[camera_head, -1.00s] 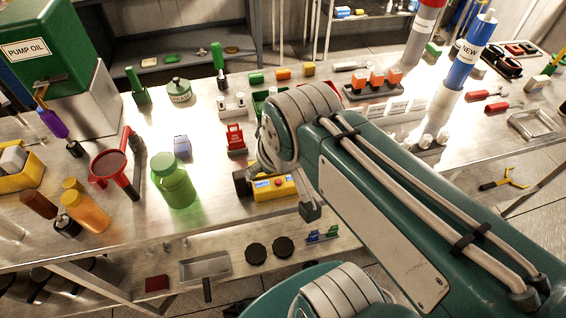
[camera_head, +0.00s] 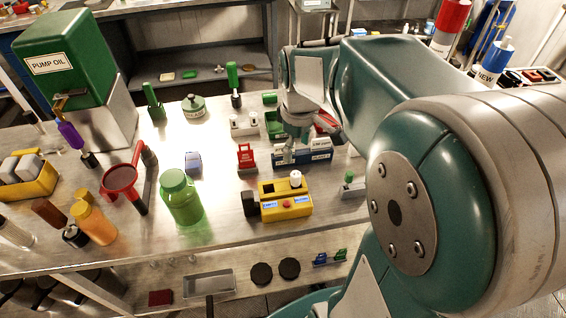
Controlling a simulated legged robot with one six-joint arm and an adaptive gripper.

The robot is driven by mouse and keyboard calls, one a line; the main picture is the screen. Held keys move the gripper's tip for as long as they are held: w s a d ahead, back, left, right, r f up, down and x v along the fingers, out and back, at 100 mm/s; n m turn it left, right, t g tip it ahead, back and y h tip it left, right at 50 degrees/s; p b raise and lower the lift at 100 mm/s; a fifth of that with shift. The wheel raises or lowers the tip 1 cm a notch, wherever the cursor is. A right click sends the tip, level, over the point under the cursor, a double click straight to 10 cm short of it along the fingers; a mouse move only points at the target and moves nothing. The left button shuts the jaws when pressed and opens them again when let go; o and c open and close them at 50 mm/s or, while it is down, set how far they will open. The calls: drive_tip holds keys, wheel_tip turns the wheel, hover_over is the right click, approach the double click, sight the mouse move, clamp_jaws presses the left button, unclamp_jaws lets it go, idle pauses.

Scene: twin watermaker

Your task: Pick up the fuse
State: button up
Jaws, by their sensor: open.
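I cannot tell for sure which object is the fuse. A small white cylinder (camera_head: 295,178) stands upright at the yellow tester box (camera_head: 285,207). A low block with blue and white labels (camera_head: 316,152) lies beneath and beside my gripper (camera_head: 290,155). My gripper points down over the bench, behind the yellow box, and is open. Its fingertips are small and partly blend with the labelled block, so I cannot tell whether they touch anything. My arm hides much of the bench on the right.
A red block (camera_head: 246,158), a green bottle (camera_head: 181,198) and a red funnel (camera_head: 120,178) stand left of the gripper. A small rack (camera_head: 243,126) with white pieces is behind. The pump oil tank (camera_head: 65,60) is far left. Bare bench shows between the objects.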

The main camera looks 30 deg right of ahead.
sight(296, 174)
drive_tip(key=shift+w+d+f+n, duration=0.3)
drive_tip(key=shift+w+d+f, duration=0.1)
drive_tip(key=shift+d+f, duration=0.15)
drive_tip(key=f, duration=0.4)
drive_tip(key=shift+a+f, duration=0.2)
drive_tip(key=shift+f, duration=0.2)
drive_tip(key=f, duration=0.6)
drive_tip(key=shift+w+d, duration=0.1)
drive_tip(key=shift+w, duration=0.1)
clamp_jaws()
